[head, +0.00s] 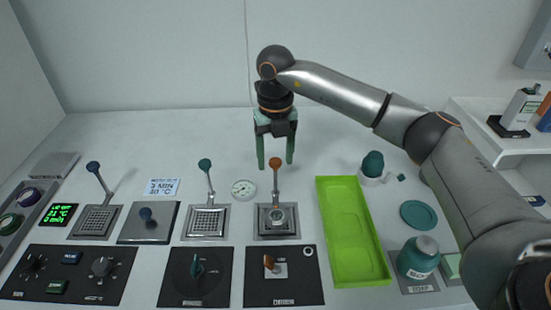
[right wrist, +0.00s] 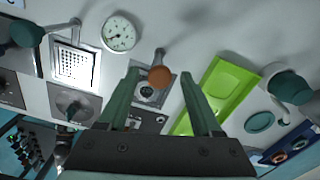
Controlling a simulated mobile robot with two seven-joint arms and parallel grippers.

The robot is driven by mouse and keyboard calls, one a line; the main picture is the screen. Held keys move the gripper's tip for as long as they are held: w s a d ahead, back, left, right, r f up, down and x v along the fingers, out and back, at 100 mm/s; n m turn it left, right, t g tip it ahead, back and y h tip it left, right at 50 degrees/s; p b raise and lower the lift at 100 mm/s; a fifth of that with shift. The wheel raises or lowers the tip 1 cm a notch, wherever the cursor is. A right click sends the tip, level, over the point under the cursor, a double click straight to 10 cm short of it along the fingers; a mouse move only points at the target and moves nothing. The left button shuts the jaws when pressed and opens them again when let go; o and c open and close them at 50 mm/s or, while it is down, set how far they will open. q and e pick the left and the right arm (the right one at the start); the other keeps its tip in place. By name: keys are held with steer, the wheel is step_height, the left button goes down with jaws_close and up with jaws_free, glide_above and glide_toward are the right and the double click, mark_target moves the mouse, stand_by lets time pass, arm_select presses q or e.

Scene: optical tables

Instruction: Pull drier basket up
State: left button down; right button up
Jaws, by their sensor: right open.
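Three levered baskets stand in a row on the table; I cannot read which is the drier basket. One has an orange knob (head: 275,163) on an upright rod, with a square metal holder (head: 277,219) and a round part at its foot. A mesh basket with a teal knob (head: 205,165) stands to its left, and one with a dark blue knob (head: 93,167) further left. My right gripper (head: 275,165) is open and points down, its two green fingers apart. In the right wrist view the orange knob (right wrist: 160,77) appears between the fingertips; contact cannot be told. My left gripper is out of view.
A lime green tray (head: 320,250) lies right of the orange-knobbed holder. A round dial (head: 243,189) sits just left of its rod. Control panels (head: 284,292) line the front. Teal-lidded containers (head: 418,258) stand at the right, below my arm. The back of the table is clear.

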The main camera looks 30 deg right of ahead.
step_height(320, 180, up, 12)
steer(key=shift+f, duration=0.25)
stand_by(0.4)
